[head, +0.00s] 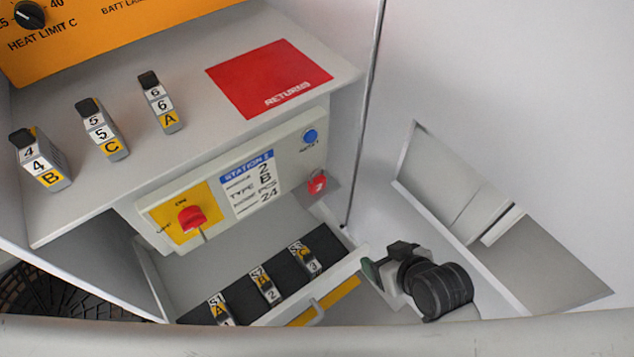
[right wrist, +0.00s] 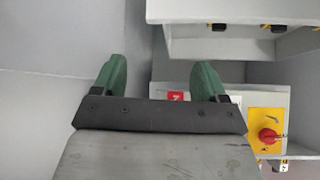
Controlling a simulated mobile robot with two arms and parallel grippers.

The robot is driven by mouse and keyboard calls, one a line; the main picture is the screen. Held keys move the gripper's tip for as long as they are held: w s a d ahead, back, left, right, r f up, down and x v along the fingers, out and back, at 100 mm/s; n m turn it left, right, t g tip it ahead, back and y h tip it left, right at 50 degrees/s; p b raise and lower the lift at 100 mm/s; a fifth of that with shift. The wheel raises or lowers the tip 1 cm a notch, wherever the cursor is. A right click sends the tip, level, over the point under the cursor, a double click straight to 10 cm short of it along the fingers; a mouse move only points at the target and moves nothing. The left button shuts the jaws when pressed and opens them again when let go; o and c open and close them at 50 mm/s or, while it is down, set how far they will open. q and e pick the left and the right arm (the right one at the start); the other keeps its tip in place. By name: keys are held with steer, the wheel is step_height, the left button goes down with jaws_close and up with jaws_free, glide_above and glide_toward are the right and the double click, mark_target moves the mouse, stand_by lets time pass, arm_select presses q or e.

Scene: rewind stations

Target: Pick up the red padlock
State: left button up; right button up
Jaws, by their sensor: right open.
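The red padlock (head: 317,184) hangs at the right end of the station's front panel, below the blue reset button, with a white mark on its face. In the right wrist view the padlock (right wrist: 177,96) shows small between my fingers, partly hidden by the gripper body. My right gripper (head: 386,260) is open and empty, below and to the right of the padlock and apart from it. Its two green fingers show spread in the right wrist view (right wrist: 161,80). My left gripper is not in view.
The panel (head: 147,212) carries a red switch (head: 192,219) on yellow. Below it, a tray (head: 350,264) holds labelled packs. Packs stand on the shelf above, beside a red returns mat (head: 268,78). A thin vertical rod (head: 363,120) stands right of the station.

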mark_target(320, 184)
steer(key=w+a+r+t+y, duration=0.1)
steer(key=w+a+t+y, duration=0.1)
steer(key=w+a, duration=0.2)
steer(key=w+a+r+n+t+y, duration=0.1)
steer(key=w+a+t, duration=0.1)
steer(key=w+a, duration=0.3)
steer(key=w+a+r+n+t+y, duration=0.1)
steer(key=w+a+r+y, duration=0.1)
steer(key=w+a, duration=0.2)
steer(key=shift+w+a+r+t+y+p, duration=0.1)
steer(key=shift+w+t+y+p, duration=0.1)
steer(key=shift+w, duration=0.5)
steer(key=shift+w+a+t+y+p, duration=0.1)
steer(key=shift+w+t+p, duration=0.1)
steer(key=shift+w, duration=0.45)
steer(key=shift+c, duration=0.3)
steer(key=c, duration=1.1)
steer(key=shift+o, duration=0.2)
steer(key=shift+r, duration=0.55)
steer(key=r, duration=0.3)
steer(key=shift+s+d+r+p, duration=0.3)
steer(key=shift+s+d, duration=0.05)
steer(key=shift+s, duration=0.05)
steer(key=s+d+r, duration=0.6)
steer(key=s+d, duration=0.1)
steer(key=s, duration=0.1)
steer(key=shift+r, duration=0.2)
